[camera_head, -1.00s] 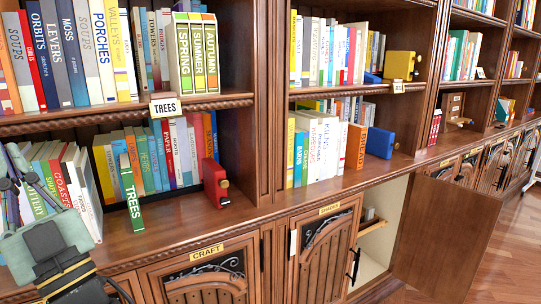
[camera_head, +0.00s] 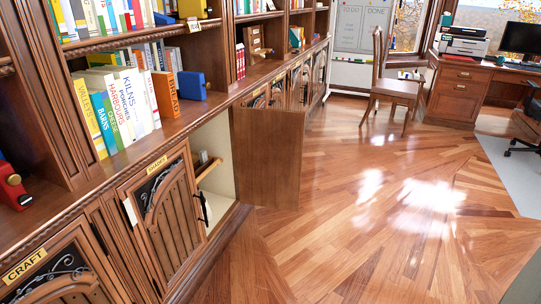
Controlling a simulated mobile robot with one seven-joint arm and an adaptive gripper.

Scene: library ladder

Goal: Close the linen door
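An open cabinet door (camera_head: 268,158) of plain brown wood stands swung far out from the lower row of the bookcase. I see no label on the side facing me, so I cannot read whether it is the linen door. The open compartment (camera_head: 221,155) has pale inner walls and a wooden rail or shelf edge (camera_head: 209,170). A dark handle (camera_head: 204,208) shows near its left edge. My gripper is not in view.
Closed doors labelled CRAFT (camera_head: 58,270) and another with a gold label (camera_head: 165,160) stand left of the opening. The wooden floor (camera_head: 350,230) right of the open door is clear. A chair (camera_head: 394,85) and desk (camera_head: 462,90) stand farther back.

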